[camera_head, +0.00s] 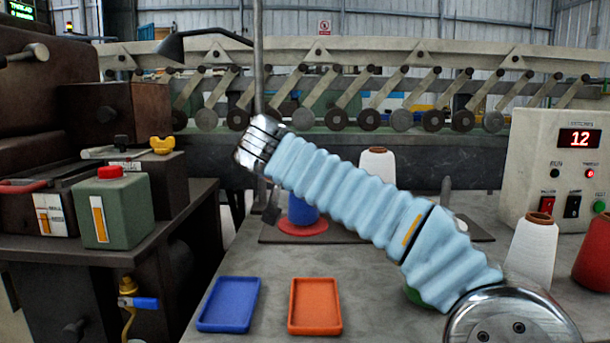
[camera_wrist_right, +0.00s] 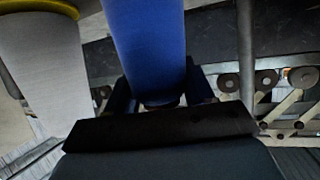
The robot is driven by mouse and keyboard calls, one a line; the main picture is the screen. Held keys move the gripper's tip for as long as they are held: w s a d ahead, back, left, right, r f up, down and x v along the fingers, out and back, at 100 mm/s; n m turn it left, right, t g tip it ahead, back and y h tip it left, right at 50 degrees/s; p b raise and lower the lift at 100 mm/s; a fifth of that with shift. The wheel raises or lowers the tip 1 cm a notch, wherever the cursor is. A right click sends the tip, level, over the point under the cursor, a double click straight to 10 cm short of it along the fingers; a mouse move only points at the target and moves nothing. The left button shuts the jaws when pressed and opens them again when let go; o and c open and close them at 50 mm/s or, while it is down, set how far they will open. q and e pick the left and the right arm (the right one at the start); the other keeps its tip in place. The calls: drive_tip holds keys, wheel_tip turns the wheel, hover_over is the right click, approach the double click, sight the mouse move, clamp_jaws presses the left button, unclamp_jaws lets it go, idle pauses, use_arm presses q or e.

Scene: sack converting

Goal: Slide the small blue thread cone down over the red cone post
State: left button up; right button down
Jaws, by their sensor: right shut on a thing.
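The small blue thread cone (camera_head: 302,211) stands upright just above or on a round red base (camera_head: 303,227) on the dark plate. No red post shows above the cone, and the light blue sleeve of my right arm covers its top. I cannot tell whether the cone's bottom touches the base. My right gripper is shut on the blue cone, which shows between its dark fingers in the right wrist view (camera_wrist_right: 148,40). In the head view only a dark part of this gripper (camera_head: 272,208) shows, left of the cone. My left gripper is not in view.
A white cone (camera_head: 377,164) stands behind my right arm, and another white cone (camera_head: 532,250) and a red cone (camera_head: 594,252) stand at the right. A blue tray (camera_head: 229,304) and an orange tray (camera_head: 315,306) lie in front. The control box (camera_head: 540,150) stands at back right.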

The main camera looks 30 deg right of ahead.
drive_tip(key=shift+c, duration=1.7)
unclamp_jaws()
drive_tip(key=p+v, duration=0.1)
drive_tip(key=v, duration=1.2)
drive_tip(key=shift+s+a+r, duration=0.2)
drive_tip(key=shift+a+r, duration=0.05)
drive_tip(key=shift+r, duration=0.15)
